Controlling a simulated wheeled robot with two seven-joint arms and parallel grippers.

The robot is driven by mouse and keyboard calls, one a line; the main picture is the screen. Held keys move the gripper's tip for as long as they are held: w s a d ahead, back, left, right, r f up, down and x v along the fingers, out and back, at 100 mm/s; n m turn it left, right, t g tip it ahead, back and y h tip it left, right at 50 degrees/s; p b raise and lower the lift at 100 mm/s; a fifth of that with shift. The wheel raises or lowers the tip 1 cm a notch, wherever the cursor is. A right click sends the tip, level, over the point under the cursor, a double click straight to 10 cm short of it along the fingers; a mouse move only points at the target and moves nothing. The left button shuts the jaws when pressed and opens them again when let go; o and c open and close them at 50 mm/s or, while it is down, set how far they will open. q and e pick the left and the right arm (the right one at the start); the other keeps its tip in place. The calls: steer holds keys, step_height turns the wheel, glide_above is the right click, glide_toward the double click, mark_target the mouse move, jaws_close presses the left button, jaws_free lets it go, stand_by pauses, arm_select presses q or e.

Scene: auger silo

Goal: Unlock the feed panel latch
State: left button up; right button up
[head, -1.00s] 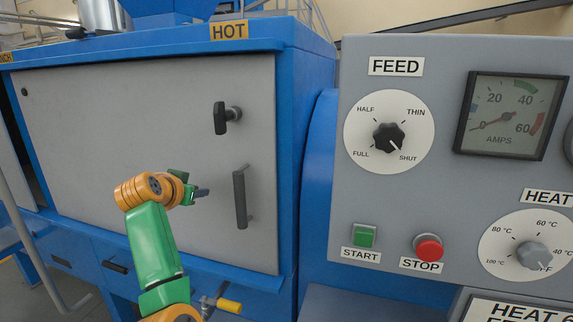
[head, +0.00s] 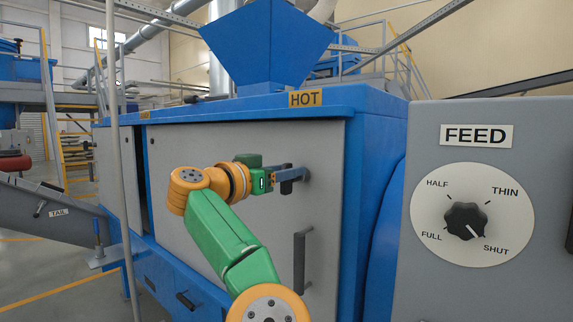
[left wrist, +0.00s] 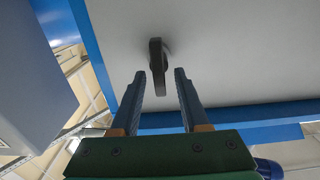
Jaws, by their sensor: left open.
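The feed panel (head: 240,210) is a grey door on the blue machine. Its latch (head: 286,188) is a dark T-handle near the panel's upper right, partly covered by my gripper in the head view. My left gripper (head: 288,174) is open at the latch. In the left wrist view the latch handle (left wrist: 157,60) points down the picture, its lower end between the two open fingertips (left wrist: 161,74). No finger visibly touches it. My right gripper is not in view.
A dark vertical pull handle (head: 300,262) sits on the panel below the latch. A grey control box with the FEED dial (head: 466,219) stands close on the right. A thin grey pole (head: 118,150) rises at the left.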

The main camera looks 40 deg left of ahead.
arm_select(q)
steer(key=shift+w+f, duration=0.1)
steer(key=shift+c, duration=0.6)
jaws_close()
steer(key=shift+f, duration=0.1)
